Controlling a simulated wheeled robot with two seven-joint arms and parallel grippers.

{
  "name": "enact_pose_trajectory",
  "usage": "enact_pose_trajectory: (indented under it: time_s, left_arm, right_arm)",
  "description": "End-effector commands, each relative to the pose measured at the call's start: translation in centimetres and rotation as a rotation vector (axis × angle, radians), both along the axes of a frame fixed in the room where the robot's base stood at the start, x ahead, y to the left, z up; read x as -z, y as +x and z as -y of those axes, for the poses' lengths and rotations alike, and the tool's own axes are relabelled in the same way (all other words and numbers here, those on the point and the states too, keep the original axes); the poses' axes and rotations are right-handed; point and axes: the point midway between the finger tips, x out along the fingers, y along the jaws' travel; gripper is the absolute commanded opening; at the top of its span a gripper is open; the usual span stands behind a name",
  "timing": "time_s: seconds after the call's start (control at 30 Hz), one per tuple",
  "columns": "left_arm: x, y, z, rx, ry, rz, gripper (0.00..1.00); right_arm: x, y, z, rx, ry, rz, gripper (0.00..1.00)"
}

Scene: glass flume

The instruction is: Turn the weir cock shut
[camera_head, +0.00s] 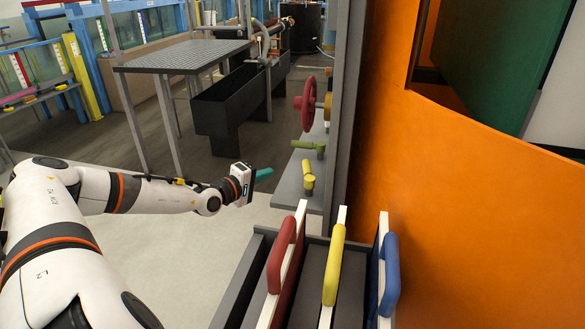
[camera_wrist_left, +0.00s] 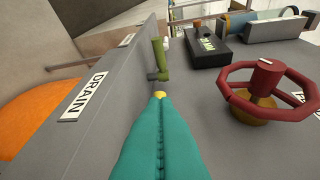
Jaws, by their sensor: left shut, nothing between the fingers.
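Two small cocks stick out from the grey panel (camera_head: 286,192) on the right in the head view. One has a yellow handle (camera_head: 308,178), the other a green handle (camera_head: 308,146) farther back. No weir label is readable, so I cannot tell which is the weir cock. My left gripper (camera_head: 263,174), with teal fingers, is shut and empty, left of the yellow handle. In the left wrist view the shut fingers (camera_wrist_left: 160,110) point toward the green handle (camera_wrist_left: 158,55); a bit of yellow (camera_wrist_left: 160,95) shows at their tips, mostly hidden. My right gripper is out of view.
A red handwheel (camera_head: 306,103) stands beyond the cocks; it also shows in the left wrist view (camera_wrist_left: 265,88). A DRAIN label (camera_wrist_left: 84,96) is on the panel. Red (camera_head: 281,254), yellow (camera_head: 333,264) and blue (camera_head: 389,274) handled gates stand in front.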

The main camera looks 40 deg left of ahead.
Motion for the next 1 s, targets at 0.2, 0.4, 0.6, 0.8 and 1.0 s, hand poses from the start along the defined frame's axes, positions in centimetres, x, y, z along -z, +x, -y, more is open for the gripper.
enact_pose_trajectory:
  time_s: [0.2,0.4,0.6,0.8,1.0]
  left_arm:
    - [0.4,4.6,-0.1,-0.002,-0.007,0.006,0.0]
    - [0.6,7.6,1.0,0.0,-0.007,0.0,0.0]
    - [1.3,8.9,2.2,-0.002,-0.005,-0.001,0.0]
    - [1.6,9.2,2.5,-0.001,-0.001,-0.001,0.0]
    - [1.6,9.1,2.5,-0.001,-0.002,-0.001,0.0]
  right_arm:
    - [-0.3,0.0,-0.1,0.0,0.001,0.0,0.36]
    - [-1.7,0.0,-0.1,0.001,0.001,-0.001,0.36]
    - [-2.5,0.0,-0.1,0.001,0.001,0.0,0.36]
    - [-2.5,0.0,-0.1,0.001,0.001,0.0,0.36]
    - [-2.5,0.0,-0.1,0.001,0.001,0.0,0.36]
